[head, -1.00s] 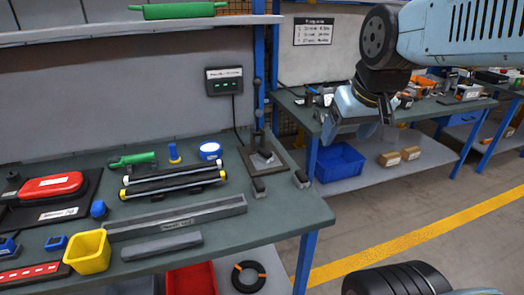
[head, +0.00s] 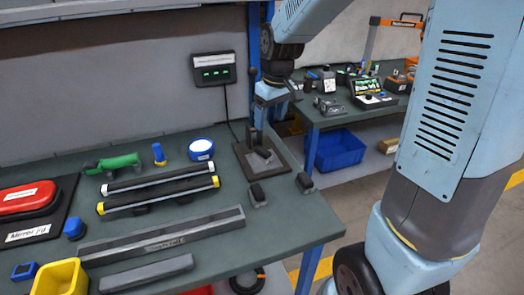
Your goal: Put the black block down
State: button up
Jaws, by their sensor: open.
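My gripper (head: 266,112) hangs low at the end of my light blue arm, near the back right corner of the green workbench (head: 310,222). It is open, but its fingertips are small and hard to make out beside the dark upright lever. A small black block (head: 257,195) rests at the bench's right side. A similar black block (head: 305,183) sits at the right edge. A small dark piece (head: 263,155) lies on the dark plate below my gripper. I cannot tell which of these is the task's block.
A dark plate with a lever (head: 270,170) stands at the bench's back right. Tool bars (head: 160,190), a grey channel (head: 165,238), a green-handled tool (head: 112,164) and a yellow bin (head: 60,278) lie left. A second bench (head: 340,112) stands behind, with a blue crate (head: 340,150) below.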

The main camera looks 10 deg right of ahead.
aim_at(263, 150)
jog(key=w+f, duration=0.1)
jog(key=f, duration=0.4)
jog(key=w+a+f, duration=0.1)
jog(key=f, duration=0.3)
jog(key=w+f, duration=0.1)
jog(key=f, duration=0.4)
jog(key=shift+w+a+f, duration=0.1)
jog(key=shift+a+f, duration=0.2)
grip_shut()
dwell(0.5)
